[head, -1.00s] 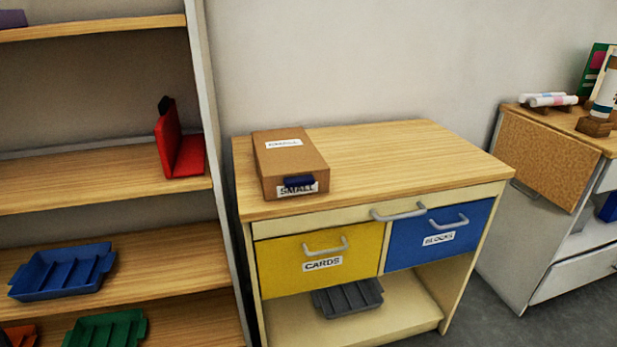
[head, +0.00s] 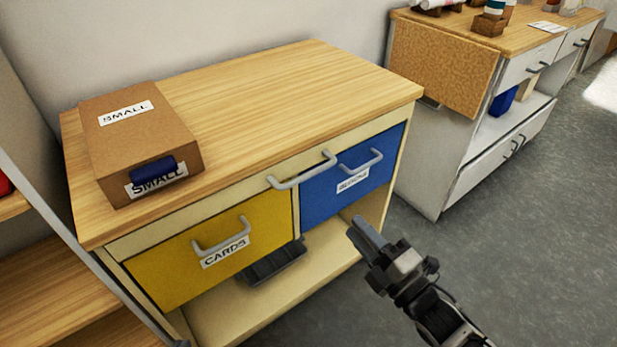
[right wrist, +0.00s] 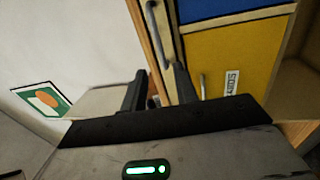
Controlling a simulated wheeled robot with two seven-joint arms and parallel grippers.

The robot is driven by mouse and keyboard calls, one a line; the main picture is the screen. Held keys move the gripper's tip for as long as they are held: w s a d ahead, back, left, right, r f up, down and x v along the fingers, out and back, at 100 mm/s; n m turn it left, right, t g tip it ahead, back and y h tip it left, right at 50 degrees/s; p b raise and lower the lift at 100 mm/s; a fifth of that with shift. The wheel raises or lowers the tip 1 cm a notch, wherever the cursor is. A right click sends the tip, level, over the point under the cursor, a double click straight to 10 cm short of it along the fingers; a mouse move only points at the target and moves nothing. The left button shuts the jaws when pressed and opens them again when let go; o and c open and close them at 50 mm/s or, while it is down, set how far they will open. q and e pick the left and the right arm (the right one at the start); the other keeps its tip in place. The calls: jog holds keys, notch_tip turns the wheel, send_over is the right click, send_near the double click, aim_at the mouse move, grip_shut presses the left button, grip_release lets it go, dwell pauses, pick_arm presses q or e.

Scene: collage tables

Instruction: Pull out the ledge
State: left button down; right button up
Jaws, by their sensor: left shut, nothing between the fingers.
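The ledge (head: 200,215) is a thin cream strip under the wooden top of the cabinet, flush with its front. Its long grey handle (head: 303,170) sits above the yellow and blue drawers. My right gripper (head: 362,235) is in front of the cabinet, below and right of that handle, apart from it. In the right wrist view its fingers (right wrist: 158,88) are apart, empty, with the ledge handle (right wrist: 160,35) beyond them. Only a small dark tip of my left gripper (head: 180,343) shows at the bottom edge, apart from the handle.
A brown box marked SMALL (head: 145,150) stands on the cabinet top at left. The yellow CARDS drawer (head: 170,270) and blue BLOCKS drawer (head: 330,205) are shut below the ledge. A grey tray (head: 275,263) lies underneath. A white cabinet (head: 425,165) stands at right; floor between is clear.

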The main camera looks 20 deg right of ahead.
aim_at(310, 172)
jog(key=x, duration=1.6)
jog(key=shift+r, duration=0.2)
jog(key=shift+d, duration=0.1)
grip_shut()
